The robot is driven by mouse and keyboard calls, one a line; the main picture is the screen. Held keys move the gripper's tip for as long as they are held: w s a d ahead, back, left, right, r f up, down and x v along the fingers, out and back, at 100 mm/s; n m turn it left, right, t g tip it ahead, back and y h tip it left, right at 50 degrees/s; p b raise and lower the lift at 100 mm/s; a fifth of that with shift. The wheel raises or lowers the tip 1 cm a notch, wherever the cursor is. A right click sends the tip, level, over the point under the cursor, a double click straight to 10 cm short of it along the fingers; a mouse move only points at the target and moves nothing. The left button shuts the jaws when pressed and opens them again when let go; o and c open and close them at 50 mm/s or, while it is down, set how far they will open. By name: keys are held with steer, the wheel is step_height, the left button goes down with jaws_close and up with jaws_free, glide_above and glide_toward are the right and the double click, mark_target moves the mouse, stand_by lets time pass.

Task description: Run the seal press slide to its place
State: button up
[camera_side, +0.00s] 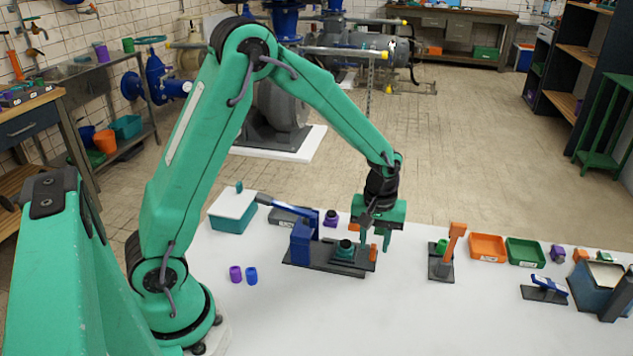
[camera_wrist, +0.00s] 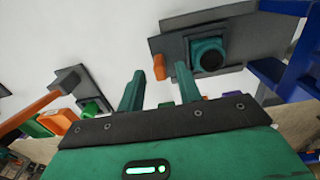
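The seal press stands on a dark base (camera_side: 297,262), with a blue post (camera_side: 301,243) and a blue lever (camera_side: 287,207). Its slide appears as a dark plate (camera_wrist: 180,46) carrying a teal round cup (camera_side: 345,248), which also shows in the wrist view (camera_wrist: 208,54). An orange tab (camera_side: 373,253) is at the slide's right end in the side view; the wrist view shows it too (camera_wrist: 159,67). My gripper (camera_side: 376,242) points down over that end. Its two teal fingers (camera_wrist: 159,69) are open, with gaps either side of the tab. I cannot tell whether the fingertips reach down around it.
An orange-handled fixture (camera_side: 454,240) stands to the right, before an orange tray (camera_side: 487,247) and a green tray (camera_side: 525,252). A purple cup (camera_side: 235,274) and a blue cup (camera_side: 252,276) stand at left.

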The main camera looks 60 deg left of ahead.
mark_target(352, 246)
steer(key=shift+f, duration=1.05)
jaws_close()
steer(key=shift+a, duration=0.1)
steer(key=s+a, duration=0.3)
steer(key=shift+s+a+r, duration=0.1)
steer(key=shift+s+a, duration=0.1)
steer(key=shift+s, duration=0.05)
jaws_free()
